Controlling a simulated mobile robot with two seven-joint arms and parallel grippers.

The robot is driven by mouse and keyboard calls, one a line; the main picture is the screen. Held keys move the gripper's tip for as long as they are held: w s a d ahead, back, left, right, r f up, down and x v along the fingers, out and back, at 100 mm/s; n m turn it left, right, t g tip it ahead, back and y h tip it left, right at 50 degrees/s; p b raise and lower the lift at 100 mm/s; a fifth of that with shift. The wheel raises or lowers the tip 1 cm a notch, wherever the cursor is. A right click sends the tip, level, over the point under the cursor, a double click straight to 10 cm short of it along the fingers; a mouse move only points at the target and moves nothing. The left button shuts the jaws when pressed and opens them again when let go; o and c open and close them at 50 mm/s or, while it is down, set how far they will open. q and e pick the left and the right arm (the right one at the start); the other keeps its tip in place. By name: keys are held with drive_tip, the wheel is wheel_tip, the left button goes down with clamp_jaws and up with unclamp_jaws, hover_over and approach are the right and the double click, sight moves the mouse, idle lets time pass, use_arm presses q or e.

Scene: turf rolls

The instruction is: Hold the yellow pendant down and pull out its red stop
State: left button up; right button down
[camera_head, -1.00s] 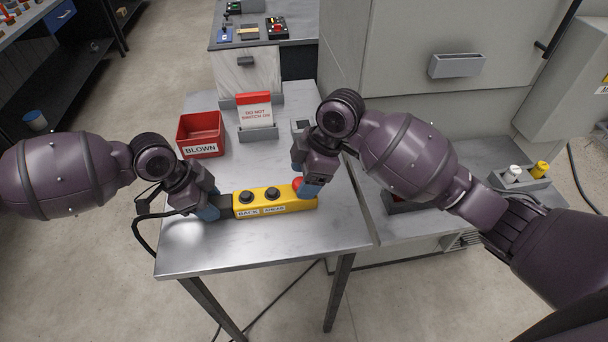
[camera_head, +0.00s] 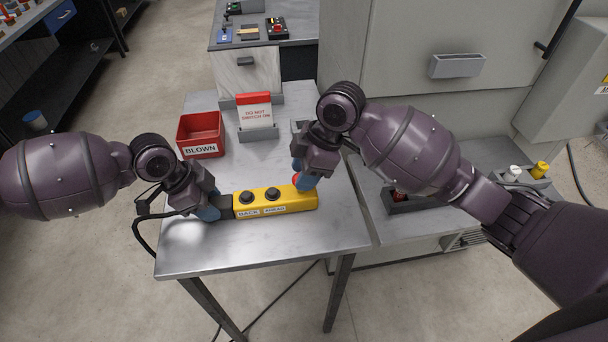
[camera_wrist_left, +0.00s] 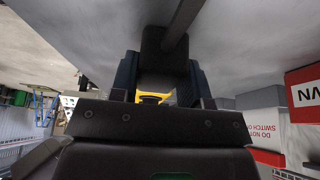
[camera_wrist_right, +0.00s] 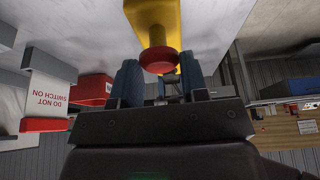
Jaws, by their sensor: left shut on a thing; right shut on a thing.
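The yellow pendant (camera_head: 282,208) lies on the grey metal table, with two black buttons and labels on it. My left gripper (camera_head: 219,208) is shut on the black cable end of the pendant, at its left end; the left wrist view shows that dark end (camera_wrist_left: 165,62) between the fingers. The red stop (camera_head: 297,179) sits at the pendant's right end, partly hidden by my right gripper (camera_head: 306,182). The right wrist view shows the round red stop (camera_wrist_right: 159,61) between the blue fingers (camera_wrist_right: 160,80), which are shut on it.
A red bin (camera_head: 201,134) marked BLOWN and a holder with a DO NOT SWITCH ON sign (camera_head: 255,117) stand behind the pendant. A black cable (camera_head: 146,219) runs from its left end. The front of the table is clear.

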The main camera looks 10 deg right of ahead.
use_arm(q)
drive_tip(key=shift+s+a+f, duration=0.15)
drive_tip(key=shift+f, duration=0.2)
use_arm(e)
drive_tip(key=shift+r, duration=0.15)
drive_tip(key=c, duration=0.6)
unclamp_jaws()
drive_tip(key=shift+d, duration=0.1)
use_arm(q)
drive_tip(key=shift+r, duration=0.1)
use_arm(e)
drive_tip(key=v, duration=1.2)
